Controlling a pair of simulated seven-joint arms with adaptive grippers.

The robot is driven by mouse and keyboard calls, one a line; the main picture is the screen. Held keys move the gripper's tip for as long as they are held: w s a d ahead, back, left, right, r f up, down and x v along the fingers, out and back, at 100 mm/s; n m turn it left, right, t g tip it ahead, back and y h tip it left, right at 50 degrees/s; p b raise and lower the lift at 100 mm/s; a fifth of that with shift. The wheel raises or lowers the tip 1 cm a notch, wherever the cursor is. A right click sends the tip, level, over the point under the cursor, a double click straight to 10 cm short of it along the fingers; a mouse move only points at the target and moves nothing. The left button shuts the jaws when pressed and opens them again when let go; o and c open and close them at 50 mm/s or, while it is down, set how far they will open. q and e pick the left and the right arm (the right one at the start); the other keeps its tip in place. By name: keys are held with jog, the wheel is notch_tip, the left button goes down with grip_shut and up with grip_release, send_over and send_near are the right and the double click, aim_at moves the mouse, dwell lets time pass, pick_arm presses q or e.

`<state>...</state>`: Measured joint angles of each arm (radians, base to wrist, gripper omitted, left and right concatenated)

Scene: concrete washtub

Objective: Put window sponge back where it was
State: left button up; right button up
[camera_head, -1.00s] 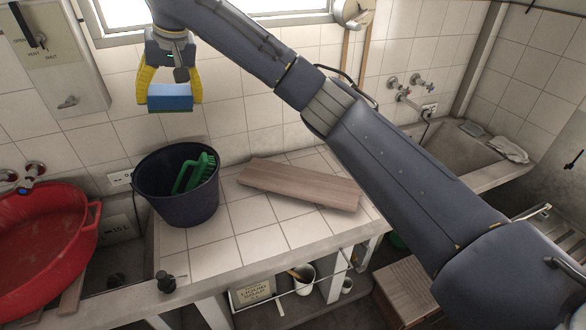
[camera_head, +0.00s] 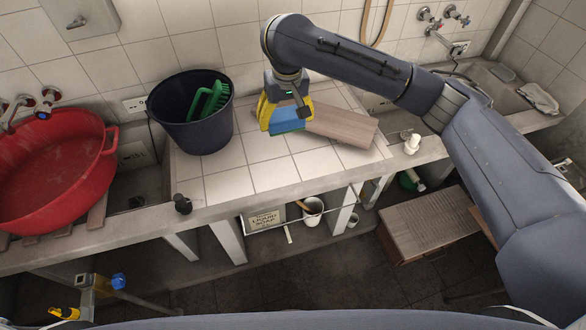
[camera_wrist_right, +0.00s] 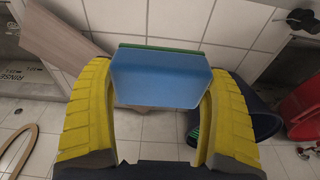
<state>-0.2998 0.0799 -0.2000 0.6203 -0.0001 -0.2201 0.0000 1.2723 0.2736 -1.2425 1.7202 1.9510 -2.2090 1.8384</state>
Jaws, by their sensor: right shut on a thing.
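The window sponge (camera_head: 287,119) is a blue block with a thin green layer. My right gripper (camera_head: 286,115) is shut on it, with a yellow finger on each side, over the tiled counter in the head view. In the right wrist view the sponge (camera_wrist_right: 162,78) sits between both yellow fingers (camera_wrist_right: 160,100), its blue face toward the camera and its green edge at the far side. I cannot tell whether it touches the counter. Yellow parts at the lower left of the head view seem to be my left gripper (camera_head: 76,299); its opening is unclear.
A dark bucket (camera_head: 180,135) with a green brush (camera_head: 208,101) stands left of the sponge. A wooden board (camera_head: 342,126) lies just right of it. A red tub (camera_head: 50,190) is at far left. Bare tiles (camera_head: 250,178) lie in front.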

aim_at(287, 169)
notch_tip(287, 169, down, 20)
jog(key=shift+d+f, duration=0.1)
dwell(0.8)
jog(key=o, duration=0.9)
notch_tip(287, 169, up, 12)
jog(key=s, duration=0.2)
jog(key=shift+d, duration=0.25)
dwell(0.5)
